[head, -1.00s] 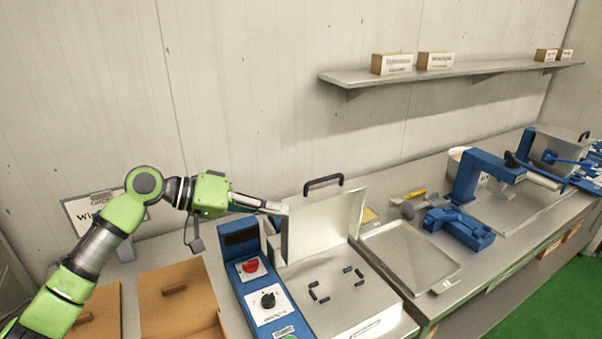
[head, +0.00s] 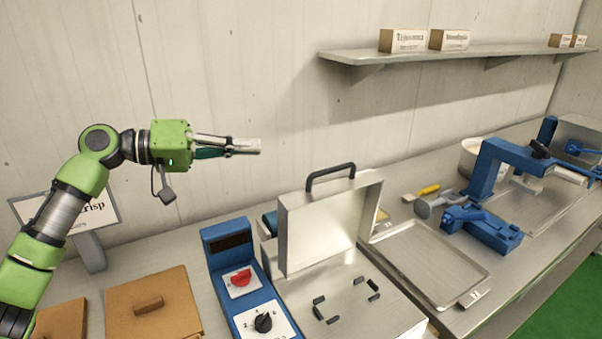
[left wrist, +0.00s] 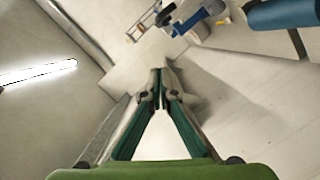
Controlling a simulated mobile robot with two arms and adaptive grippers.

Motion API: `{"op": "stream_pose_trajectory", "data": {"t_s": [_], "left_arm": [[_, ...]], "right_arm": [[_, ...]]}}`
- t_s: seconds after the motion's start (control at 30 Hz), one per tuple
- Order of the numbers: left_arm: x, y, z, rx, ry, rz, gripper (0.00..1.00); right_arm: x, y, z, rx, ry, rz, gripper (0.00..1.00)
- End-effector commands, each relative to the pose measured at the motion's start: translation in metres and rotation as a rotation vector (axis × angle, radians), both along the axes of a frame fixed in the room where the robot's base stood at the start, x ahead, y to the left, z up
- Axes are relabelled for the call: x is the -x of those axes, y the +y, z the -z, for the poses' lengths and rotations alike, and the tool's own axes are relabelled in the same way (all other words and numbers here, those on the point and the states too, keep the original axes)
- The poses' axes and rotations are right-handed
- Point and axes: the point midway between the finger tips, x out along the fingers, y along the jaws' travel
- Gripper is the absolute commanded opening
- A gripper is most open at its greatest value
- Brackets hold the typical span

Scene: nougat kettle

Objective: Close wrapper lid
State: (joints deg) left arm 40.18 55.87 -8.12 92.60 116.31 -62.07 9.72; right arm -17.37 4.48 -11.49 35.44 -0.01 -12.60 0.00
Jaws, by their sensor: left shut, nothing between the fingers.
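The wrapper lid (head: 327,226) stands raised, about upright, at the back of the metal wrapper machine (head: 350,295). A black handle (head: 330,177) is on the lid's top edge. My left gripper (head: 258,146) is shut and empty. In the head view it appears up and to the left of the lid handle, apart from it, pointing right. In the left wrist view the fingers (left wrist: 161,75) meet at their tips with nothing between them. My right gripper is in neither view.
A blue control box (head: 245,285) with a red button and black knob adjoins the wrapper's left side. Brown wooden lids (head: 170,305) lie further left. A metal tray (head: 432,265) and blue tool (head: 485,230) are to the right. A shelf (head: 450,54) with small boxes runs along the wall.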

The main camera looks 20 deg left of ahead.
Motion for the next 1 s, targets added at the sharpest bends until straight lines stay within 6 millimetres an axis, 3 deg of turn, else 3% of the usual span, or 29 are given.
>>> {"op": "stream_pose_trajectory", "data": {"t_s": [0.07, 0.27, 0.63, 1.0], "left_arm": [[-0.001, -0.001, 0.004, 0.001, 0.0, 0.001, 0.0], [-0.012, -0.019, 0.002, 0.001, 0.001, 0.003, 0.0], [-0.056, -0.084, 0.011, 0.001, 0.0, 0.003, 0.0], [-0.035, -0.104, 0.04, -0.002, 0.001, 0.001, 0.0]], "right_arm": [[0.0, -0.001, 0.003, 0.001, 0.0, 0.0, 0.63], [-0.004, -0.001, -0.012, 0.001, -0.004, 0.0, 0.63], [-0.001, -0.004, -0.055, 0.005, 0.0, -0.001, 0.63], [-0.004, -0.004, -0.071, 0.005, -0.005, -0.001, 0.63]]}}
